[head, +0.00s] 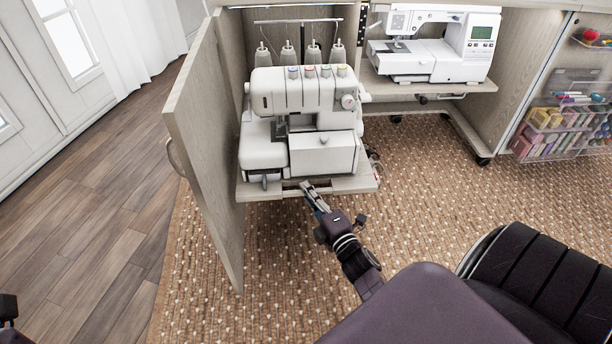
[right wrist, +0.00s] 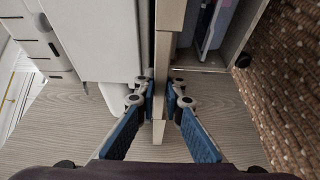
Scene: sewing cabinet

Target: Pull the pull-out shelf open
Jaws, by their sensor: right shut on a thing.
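The pull-out shelf (head: 352,185) is a pale wood board that carries a white serger (head: 305,120) with several thread cones. It juts forward from the cabinet's left bay, beside the open door. My right gripper (head: 306,188) is at the middle of the shelf's front edge, at a slot there. In the right wrist view, its blue-padded fingers (right wrist: 162,105) stand on both sides of the shelf's pale front strip (right wrist: 163,75) and are shut on it.
The open cabinet door (head: 205,150) stands close along the shelf's left side. A white sewing machine (head: 435,45) sits on another shelf at right. The woven rug (head: 270,260) in front is free.

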